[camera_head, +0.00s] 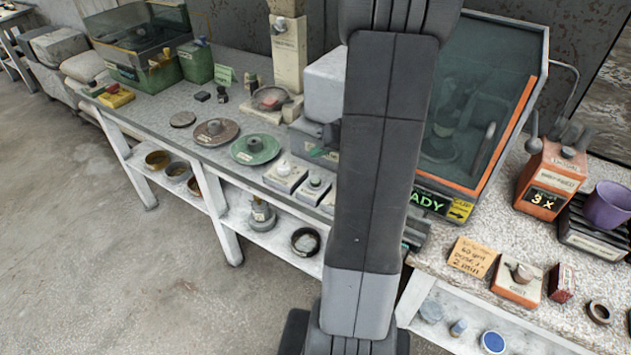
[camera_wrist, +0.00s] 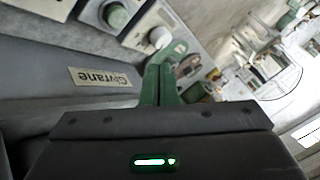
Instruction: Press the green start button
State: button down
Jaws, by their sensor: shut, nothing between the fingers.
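In the head view a small pale box with a green button (camera_head: 315,182) stands at the front edge of the grey bench, left of my arm. In the wrist view the green button (camera_wrist: 115,14) shows at the top, on its pale box. My gripper (camera_wrist: 159,72) shows in the wrist view as two narrow green fingers held together, empty. In that picture the fingers point up, below and to the right of the green button, and look apart from it. In the head view my arm hides the gripper.
A similar box with a pale button (camera_head: 284,168) stands left of the green one; its button shows in the wrist view (camera_wrist: 160,38). A grey labelled surface (camera_wrist: 45,65) lies left of my fingers. A green disc (camera_head: 255,149) and glass-fronted cabinet (camera_head: 470,100) stand nearby.

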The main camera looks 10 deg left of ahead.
jog(key=b, duration=0.3)
send_over(319, 181)
notch_tip(319, 181, down, 5)
jog(key=shift+f, duration=0.2)
jog(key=shift+f+b, duration=0.55)
jog(key=shift+b, duration=0.05)
dwell(1.3)
jog(key=shift+f+b, duration=0.4)
jog(key=shift+b, duration=0.35)
